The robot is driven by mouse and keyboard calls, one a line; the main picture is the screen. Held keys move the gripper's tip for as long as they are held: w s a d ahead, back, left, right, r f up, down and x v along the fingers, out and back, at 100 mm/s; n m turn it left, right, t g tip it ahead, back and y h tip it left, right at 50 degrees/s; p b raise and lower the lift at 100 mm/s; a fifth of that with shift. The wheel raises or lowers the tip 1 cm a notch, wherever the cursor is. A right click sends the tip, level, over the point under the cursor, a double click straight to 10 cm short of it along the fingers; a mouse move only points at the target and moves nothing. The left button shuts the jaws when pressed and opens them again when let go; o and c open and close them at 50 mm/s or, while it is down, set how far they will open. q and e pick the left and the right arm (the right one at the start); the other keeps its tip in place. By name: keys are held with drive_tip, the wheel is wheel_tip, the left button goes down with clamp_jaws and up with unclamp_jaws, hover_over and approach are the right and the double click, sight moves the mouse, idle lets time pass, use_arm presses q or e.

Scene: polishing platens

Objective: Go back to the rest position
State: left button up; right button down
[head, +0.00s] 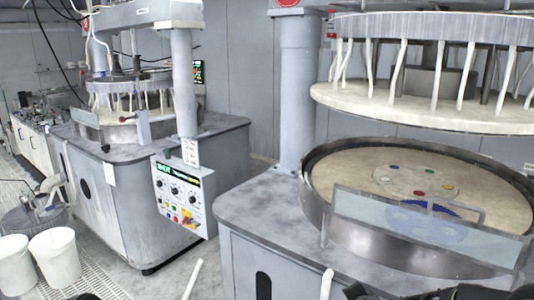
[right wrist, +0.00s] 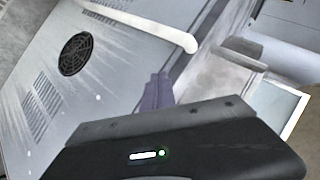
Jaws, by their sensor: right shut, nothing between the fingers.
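My right gripper (right wrist: 157,92) shows in the right wrist view as dark purple fingers beyond the black wrist housing. It is shut and empty, in front of a grey panel (right wrist: 100,95) with a round black vent (right wrist: 74,54). A white curved bar (right wrist: 140,22) passes beyond the fingertips; I cannot tell how close it is. I cannot make out either gripper in the head view. Only dark parts show along its bottom edge.
In the head view, a grey polishing machine (head: 255,212) with a round platen (head: 355,168) stands on the right. A second machine (head: 120,200) with a control box (head: 183,198) is on the left. White buckets (head: 55,256) stand at lower left. Floor shows between the machines.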

drive_tip(key=s+a+f+n+g+y, duration=0.2)
drive_tip(key=s+a+f+n, duration=0.15)
drive_tip(key=s+f, duration=0.4)
drive_tip(key=s+a+f+n+g+y, duration=0.1)
drive_tip(key=s+a+f+n+g, duration=0.15)
drive_tip(key=s+a+f, duration=0.5)
drive_tip(key=s+a+f+n+g, duration=0.1)
drive_tip(key=s+f+g, duration=0.1)
drive_tip(key=s+f, duration=0.2)
drive_tip(key=s+a+f+n+g+y+b, duration=0.1)
drive_tip(key=s+f, duration=0.4)
drive_tip(key=s, duration=0.6)
drive_tip(key=s+a+f+n+g+y+b, duration=0.1)
drive_tip(key=s+a+f+n+g, duration=0.2)
drive_tip(key=s+f, duration=0.2)
drive_tip(key=s, duration=0.3)
drive_tip(key=shift+a, duration=0.2)
